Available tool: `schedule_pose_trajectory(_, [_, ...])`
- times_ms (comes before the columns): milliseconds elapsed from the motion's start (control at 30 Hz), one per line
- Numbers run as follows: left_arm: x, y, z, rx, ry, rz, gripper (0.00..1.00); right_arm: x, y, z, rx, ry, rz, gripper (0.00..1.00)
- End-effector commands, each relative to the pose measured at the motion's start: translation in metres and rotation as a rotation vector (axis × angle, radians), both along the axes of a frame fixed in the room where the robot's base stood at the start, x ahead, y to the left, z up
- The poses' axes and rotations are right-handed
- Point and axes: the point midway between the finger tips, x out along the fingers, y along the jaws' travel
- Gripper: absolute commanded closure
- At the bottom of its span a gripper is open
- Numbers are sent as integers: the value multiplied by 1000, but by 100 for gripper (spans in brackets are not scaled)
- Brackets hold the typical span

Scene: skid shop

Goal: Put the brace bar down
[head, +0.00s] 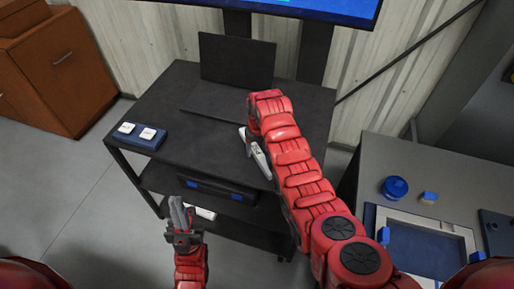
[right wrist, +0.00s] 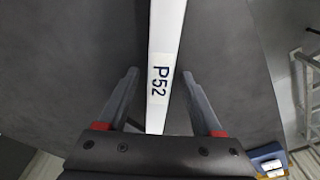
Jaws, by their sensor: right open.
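The brace bar (right wrist: 166,40) is a long white bar with a "P52" label. In the right wrist view it runs between the two fingers of my right gripper (right wrist: 160,75), over a dark surface. The fingers are open, with a gap on each side of the bar. In the head view my right arm reaches over the black table (head: 165,92), and its gripper (head: 258,155) is low over the table's right part. The arm largely hides the bar there. My left gripper (head: 180,215) is in front of the table, apart from it; its fingers look close together.
A dark laptop (head: 237,60) stands at the table's back. A blue tray (head: 138,136) with white pieces sits at its left front corner. A black case (head: 215,190) is on a lower shelf. The grey bench (head: 425,160) at right carries a blue round container (head: 394,188) and a framed panel.

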Motion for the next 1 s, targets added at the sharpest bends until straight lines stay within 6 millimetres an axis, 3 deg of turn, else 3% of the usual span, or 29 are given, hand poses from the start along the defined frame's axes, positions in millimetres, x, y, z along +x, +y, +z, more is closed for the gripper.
schedule_pose_trajectory(267, [0,0,-7,0,0,0,100,0,-1,18,1,-5,0,33])
schedule_pose_trajectory(500, [0,0,-25,0,0,0,100,-5,-4,63,2,-9,-1,33])
schedule_pose_trajectory(533, [0,0,-6,0,1,0,100,-7,-4,80,1,-5,-1,33])
schedule_pose_trajectory(667, [0,0,17,0,-1,0,100,-10,-5,104,1,0,0,33])
schedule_pose_trajectory(800, [0,0,34,0,0,0,100,-12,-6,116,0,1,0,33])
schedule_pose_trajectory(1000, [0,0,43,0,0,0,100,-12,-7,123,0,0,-1,33])
